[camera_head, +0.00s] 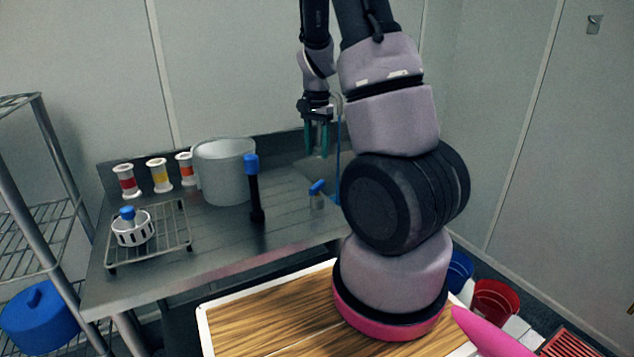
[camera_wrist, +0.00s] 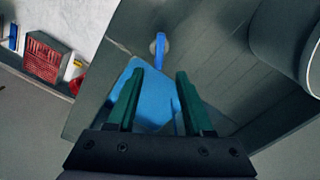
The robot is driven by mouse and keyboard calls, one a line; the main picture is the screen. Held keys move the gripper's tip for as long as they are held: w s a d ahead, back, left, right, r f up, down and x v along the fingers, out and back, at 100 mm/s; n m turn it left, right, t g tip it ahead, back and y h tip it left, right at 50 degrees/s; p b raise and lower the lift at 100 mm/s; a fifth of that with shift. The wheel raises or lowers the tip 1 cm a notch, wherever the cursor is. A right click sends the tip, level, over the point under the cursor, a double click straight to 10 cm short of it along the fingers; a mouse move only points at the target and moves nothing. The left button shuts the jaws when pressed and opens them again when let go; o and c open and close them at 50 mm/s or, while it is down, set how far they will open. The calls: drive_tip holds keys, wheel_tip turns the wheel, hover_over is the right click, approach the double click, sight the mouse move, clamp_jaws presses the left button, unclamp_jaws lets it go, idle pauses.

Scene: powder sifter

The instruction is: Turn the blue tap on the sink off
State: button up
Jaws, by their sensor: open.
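The blue tap handle (camera_head: 317,187) sits on a small silver body at the counter's right part, left of my arm. It also shows in the wrist view (camera_wrist: 161,50), just beyond my fingertips and roughly in line with the gap between them. My gripper (camera_head: 317,153) is open and empty, its teal fingers pointing down above and behind the handle in the head view. It also shows in the wrist view (camera_wrist: 160,73). A thin blue vertical streak (camera_head: 338,150) stands beside it, perhaps running water. A blue patch (camera_wrist: 153,98) lies behind the fingers. My arm hides part of the sink.
A large grey pot (camera_head: 225,172) and a dark blue-topped upright tool (camera_head: 255,190) stand left of the tap. Several labelled spools (camera_head: 160,176) and a wire rack (camera_head: 148,250) with a white basket (camera_head: 132,230) are further left. Red and blue buckets (camera_head: 494,300) stand at right.

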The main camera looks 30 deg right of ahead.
sight(317, 184)
wheel_tip(317, 184, down, 11)
idle(0.5)
clamp_jaws()
